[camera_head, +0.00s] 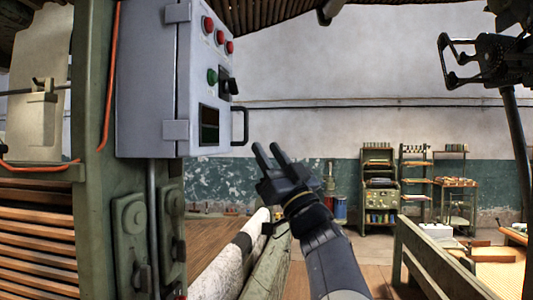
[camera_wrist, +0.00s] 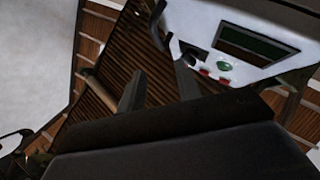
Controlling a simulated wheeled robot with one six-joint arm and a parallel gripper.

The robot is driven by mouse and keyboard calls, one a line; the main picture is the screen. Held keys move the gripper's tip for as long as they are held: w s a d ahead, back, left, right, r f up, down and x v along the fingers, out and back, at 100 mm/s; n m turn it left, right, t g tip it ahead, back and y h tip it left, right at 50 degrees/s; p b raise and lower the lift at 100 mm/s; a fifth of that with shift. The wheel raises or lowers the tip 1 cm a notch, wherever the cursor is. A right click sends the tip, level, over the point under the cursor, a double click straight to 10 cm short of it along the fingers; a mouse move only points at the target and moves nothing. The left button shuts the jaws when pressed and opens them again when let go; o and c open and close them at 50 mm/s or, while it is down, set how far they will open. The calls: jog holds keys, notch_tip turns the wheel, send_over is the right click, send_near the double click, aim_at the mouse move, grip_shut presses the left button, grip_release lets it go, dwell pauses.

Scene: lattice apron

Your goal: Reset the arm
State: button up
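My gripper (camera_head: 266,148) is raised near the middle of the head view, its two fingers pointing up and to the left. The fingers are apart with nothing between them, and they also show apart in the wrist view (camera_wrist: 158,88). The gripper appears just right of and below the grey control box (camera_head: 150,80) in the picture. No contact shows. In the wrist view the box's face (camera_wrist: 265,62) lies beyond and to the right of the fingers.
The box carries red buttons (camera_head: 220,37), a green button (camera_head: 212,76), a black knob (camera_head: 233,86) and a handle (camera_head: 241,126). A green post (camera_head: 92,180) stands left. A wooden rail (camera_head: 440,262) is at lower right. Shelves (camera_head: 379,190) stand at the far wall.

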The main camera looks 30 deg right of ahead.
aim_at(247, 123)
jog(key=shift+r, duration=0.1)
jog(key=p+x, duration=0.4)
jog(key=x, duration=0.4)
jog(key=shift+w+a, duration=0.1)
jog(key=shift+w, duration=0.25)
jog(key=shift+w+r, duration=0.35)
jog(key=shift+w, duration=0.1)
jog(key=shift+f, duration=0.1)
